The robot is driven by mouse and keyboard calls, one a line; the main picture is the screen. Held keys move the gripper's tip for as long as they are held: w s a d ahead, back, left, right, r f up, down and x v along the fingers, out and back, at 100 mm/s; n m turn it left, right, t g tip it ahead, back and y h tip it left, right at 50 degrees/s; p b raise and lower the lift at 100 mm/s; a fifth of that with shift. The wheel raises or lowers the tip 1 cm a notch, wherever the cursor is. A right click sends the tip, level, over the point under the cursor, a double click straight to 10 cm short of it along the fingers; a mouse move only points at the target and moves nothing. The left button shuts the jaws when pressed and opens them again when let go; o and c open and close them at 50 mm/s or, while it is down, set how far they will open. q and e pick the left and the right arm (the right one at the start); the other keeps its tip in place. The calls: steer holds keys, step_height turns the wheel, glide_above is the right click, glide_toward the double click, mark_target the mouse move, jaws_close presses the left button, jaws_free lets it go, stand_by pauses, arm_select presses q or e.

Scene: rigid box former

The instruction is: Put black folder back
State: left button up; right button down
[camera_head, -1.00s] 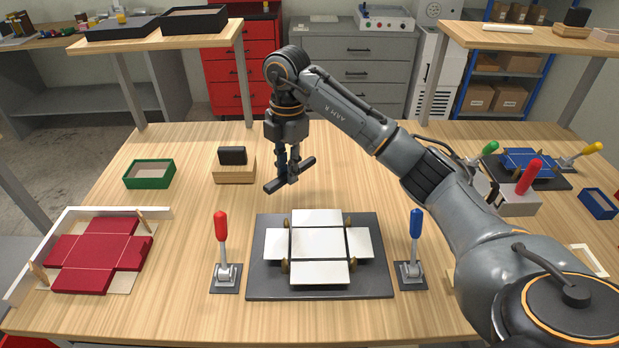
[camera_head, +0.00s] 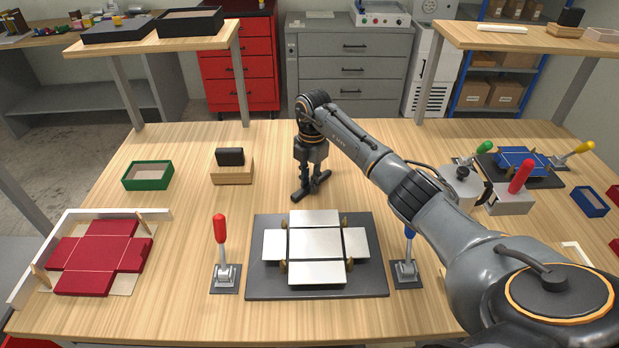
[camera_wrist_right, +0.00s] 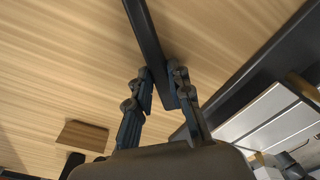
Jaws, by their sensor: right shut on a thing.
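The black folder (camera_head: 316,187), a thin dark bar, is in my right gripper (camera_head: 311,182). The gripper is shut on it, fingers pointing down, just behind the black plate with the white box blank (camera_head: 315,243). The folder is low over the bare table; I cannot tell whether it touches. In the right wrist view the folder (camera_wrist_right: 146,40) runs from the top edge down between the fingertips (camera_wrist_right: 164,98). A wooden block (camera_head: 233,174) with a black piece on it (camera_head: 230,156) stands left of the gripper. My left gripper is not in view.
Red (camera_head: 220,230) and blue (camera_head: 409,235) levers flank the black plate (camera_head: 262,280); my arm covers part of the blue one. A green tray (camera_head: 148,175) and red blank (camera_head: 100,257) are at left. A blue jig (camera_head: 522,160) is at right. The table's back middle is clear.

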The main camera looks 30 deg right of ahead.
steer(key=c, duration=1.2)
jaws_free()
steer(key=shift+f, duration=0.1)
steer(key=r, duration=0.4)
steer(key=r+b, duration=0.1)
steer(key=r, duration=0.3)
steer(key=r+b, duration=0.1)
steer(key=r, duration=0.3)
steer(key=shift+w+d+r, duration=0.1)
steer(key=shift+d+r, duration=0.05)
steer(key=shift+d, duration=0.15)
